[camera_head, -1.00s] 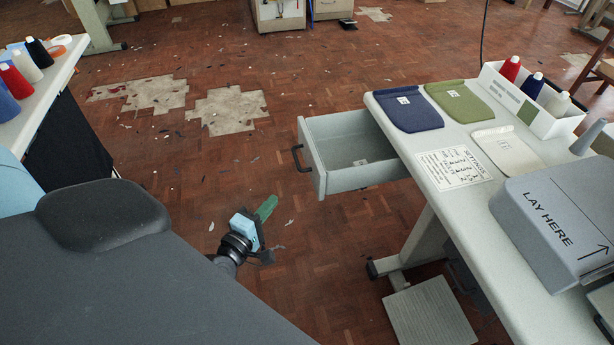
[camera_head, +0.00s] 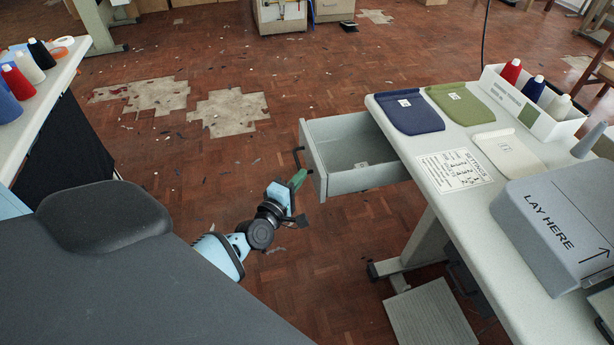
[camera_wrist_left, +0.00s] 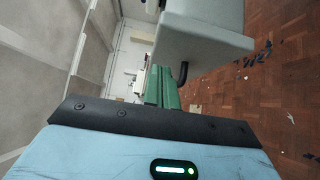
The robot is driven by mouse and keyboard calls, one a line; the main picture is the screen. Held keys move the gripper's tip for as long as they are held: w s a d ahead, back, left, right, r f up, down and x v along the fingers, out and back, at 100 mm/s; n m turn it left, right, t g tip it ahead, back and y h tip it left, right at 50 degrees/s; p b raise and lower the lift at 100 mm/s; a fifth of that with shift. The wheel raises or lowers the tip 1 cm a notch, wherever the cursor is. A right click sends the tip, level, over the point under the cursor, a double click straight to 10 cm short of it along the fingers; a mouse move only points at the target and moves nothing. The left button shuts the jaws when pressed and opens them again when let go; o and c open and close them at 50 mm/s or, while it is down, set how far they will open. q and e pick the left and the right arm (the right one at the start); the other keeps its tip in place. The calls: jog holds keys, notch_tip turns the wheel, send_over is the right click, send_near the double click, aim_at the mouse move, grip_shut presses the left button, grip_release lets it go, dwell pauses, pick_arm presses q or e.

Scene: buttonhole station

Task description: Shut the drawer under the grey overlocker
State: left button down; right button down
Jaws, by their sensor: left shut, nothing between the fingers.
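The grey drawer (camera_head: 362,180) is pulled out from under the right-hand table and looks empty but for a small pale label or slip inside. Its dark handle (camera_head: 297,158) is on the front panel, facing left. The grey overlocker (camera_head: 565,225), marked LAY HERE, sits on the table above. My left gripper (camera_head: 298,180), with green fingers, is shut and empty, close to the drawer front near the handle. In the left wrist view the fingers (camera_wrist_left: 163,88) point toward the drawer front (camera_wrist_left: 200,45) and handle (camera_wrist_left: 183,72); I cannot tell whether they touch. My right gripper is not in view.
The white table (camera_head: 455,215) holds blue and green fabric pieces, a settings card (camera_head: 453,170) and a box of thread cones (camera_head: 530,105). A pedal plate (camera_head: 432,312) is on the floor below. The floor left of the drawer is open, with scattered scraps.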

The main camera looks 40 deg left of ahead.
aim_at(373, 168)
pick_arm(q)
jog(key=shift+w+d+r, duration=0.1)
jog(key=shift+w+d, duration=0.6)
jog(key=shift+w, duration=0.15)
